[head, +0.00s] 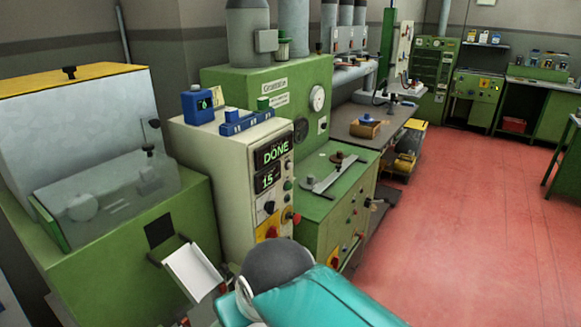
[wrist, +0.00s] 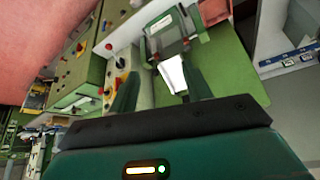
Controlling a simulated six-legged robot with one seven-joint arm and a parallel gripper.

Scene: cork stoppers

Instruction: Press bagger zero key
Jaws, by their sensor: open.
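No key marked zero can be read in either view, and I cannot tell for certain which machine is the bagger. A cream machine (head: 215,165) in the head view has a display (head: 272,163) reading "DONE" and "15", with several buttons and knobs below it. My gripper (wrist: 160,70) is open in the wrist view, with two dark green fingers apart and nothing held between them. Beyond the fingers a white chute (wrist: 173,76) shows; it seems to be the white chute (head: 193,271) in the head view. In the head view my teal arm hides the gripper.
A green machine with a clear cover (head: 110,190) stands at the left. A blue container (head: 198,104) and a blue rack (head: 247,121) sit on the cream machine. A green machine with a gauge (head: 270,90) stands behind. The red floor (head: 460,220) at the right is clear.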

